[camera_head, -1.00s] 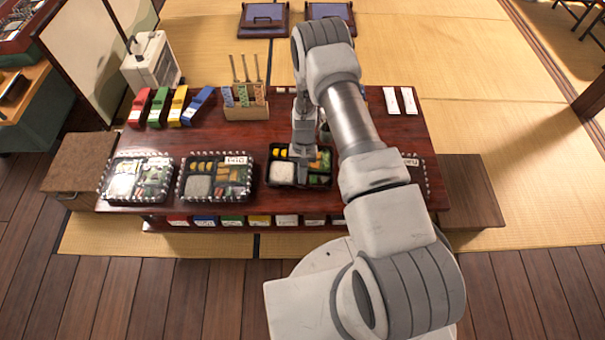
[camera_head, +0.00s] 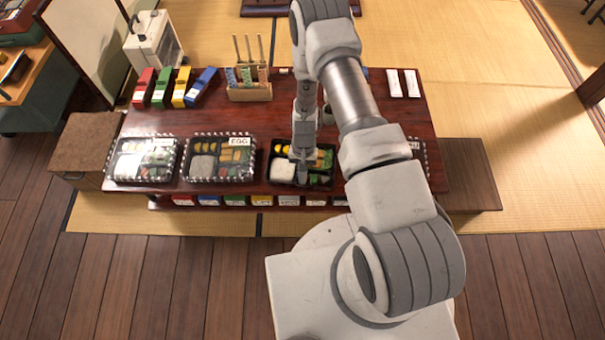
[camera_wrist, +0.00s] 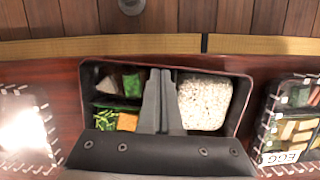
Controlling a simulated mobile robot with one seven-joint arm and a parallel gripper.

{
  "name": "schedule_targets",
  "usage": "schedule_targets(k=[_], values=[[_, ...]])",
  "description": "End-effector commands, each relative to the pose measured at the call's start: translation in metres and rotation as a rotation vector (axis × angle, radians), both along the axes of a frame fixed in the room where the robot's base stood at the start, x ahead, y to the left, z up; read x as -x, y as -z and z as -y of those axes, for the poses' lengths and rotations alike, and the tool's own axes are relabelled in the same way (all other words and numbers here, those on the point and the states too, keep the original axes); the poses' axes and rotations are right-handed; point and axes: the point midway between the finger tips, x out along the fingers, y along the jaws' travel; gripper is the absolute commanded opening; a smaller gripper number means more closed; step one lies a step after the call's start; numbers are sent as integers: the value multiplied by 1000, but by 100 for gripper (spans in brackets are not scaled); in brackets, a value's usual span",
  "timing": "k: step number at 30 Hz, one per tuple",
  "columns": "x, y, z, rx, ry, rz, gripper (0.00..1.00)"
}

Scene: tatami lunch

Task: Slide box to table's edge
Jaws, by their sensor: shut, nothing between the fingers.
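An open black bento box (camera_head: 282,175) with rice, yellow pieces and greens sits near the front edge of the dark red table (camera_head: 330,105). In the wrist view the box (camera_wrist: 244,92) lies close to the table's edge. My gripper (camera_head: 302,176) is shut and empty. It points down over the middle of the box, and in the wrist view its fingers (camera_wrist: 162,90) reach in between the rice and the other compartments. I cannot tell whether they touch the box. My arm hides part of the table to the right.
Two lidded bentos stand left of the box, one plain (camera_head: 143,160) and one marked EGG (camera_head: 220,160); another (camera_head: 418,150) is partly hidden at right. Coloured boxes (camera_head: 170,88) and a wooden holder (camera_head: 249,92) stand behind. Low side stands (camera_head: 88,148) flank the table.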

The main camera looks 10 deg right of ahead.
Motion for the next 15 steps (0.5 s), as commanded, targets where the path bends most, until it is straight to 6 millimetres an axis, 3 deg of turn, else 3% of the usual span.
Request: schedule_targets(k=[5, 15], values=[[-2, -11, 1, 0, 0, 1, 0], [-16, -73, 8, 0, -1, 1, 0]])
